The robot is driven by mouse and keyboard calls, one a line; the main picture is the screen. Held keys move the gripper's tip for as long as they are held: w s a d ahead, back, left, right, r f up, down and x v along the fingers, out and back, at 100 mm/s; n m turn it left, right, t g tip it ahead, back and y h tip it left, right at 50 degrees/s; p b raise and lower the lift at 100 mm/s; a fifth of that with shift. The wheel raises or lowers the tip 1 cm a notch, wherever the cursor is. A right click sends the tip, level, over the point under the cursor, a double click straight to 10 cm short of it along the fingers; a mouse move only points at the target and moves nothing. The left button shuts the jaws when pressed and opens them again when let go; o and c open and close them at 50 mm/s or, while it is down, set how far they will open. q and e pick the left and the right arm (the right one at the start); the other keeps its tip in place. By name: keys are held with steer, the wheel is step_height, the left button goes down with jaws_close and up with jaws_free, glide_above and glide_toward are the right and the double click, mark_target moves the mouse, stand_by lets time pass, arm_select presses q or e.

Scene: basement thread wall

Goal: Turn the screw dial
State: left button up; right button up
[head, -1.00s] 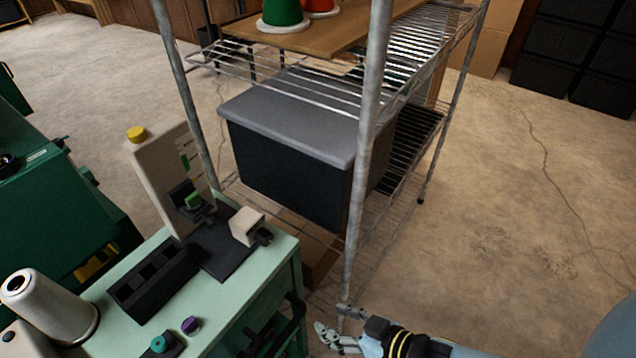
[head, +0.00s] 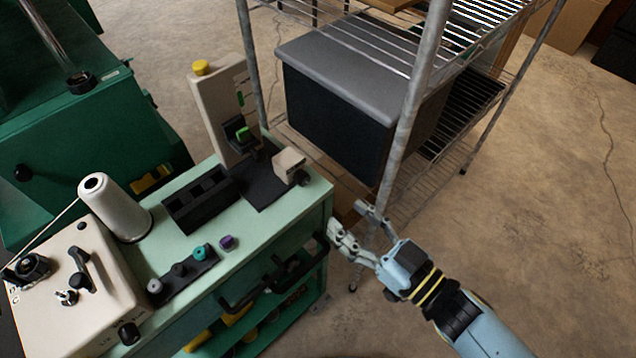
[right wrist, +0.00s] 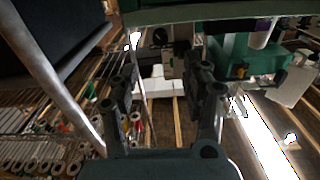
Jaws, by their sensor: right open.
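Which part is the screw dial is not certain. In the head view, a small beige block with a dark round knob (head: 300,178) sits at the right end of the mint-green cart top. A beige upright unit (head: 226,115) with a yellow top knob (head: 201,67) stands behind it. A beige box at the left carries dark knobs, one of them on its front corner (head: 130,334). My right gripper (head: 350,219) is open and empty, right of the cart's edge and apart from these parts. Its spread fingers also show in the right wrist view (right wrist: 157,85). My left gripper is out of view.
A wire shelf with a metal post (head: 408,130) and a grey-lidded bin (head: 335,120) stands behind my right gripper. A white thread cone (head: 118,215), a black tray (head: 200,198) and small coloured knobs (head: 201,252) are on the cart. Open floor lies right.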

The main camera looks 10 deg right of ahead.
mark_target(306, 182)
steer(key=x, duration=0.9)
steer(key=shift+w+a+b, duration=0.25)
steer(key=shift+w+b, duration=0.05)
steer(key=shift+b, duration=0.05)
steer(key=shift+c, duration=0.3)
jaws_close()
steer(key=shift+r+m+p, duration=0.15)
steer(key=shift+m+p, duration=0.4)
steer(key=shift+m, duration=0.15)
steer(key=shift+m+p, duration=0.35)
steer(key=shift+m, duration=1.75)
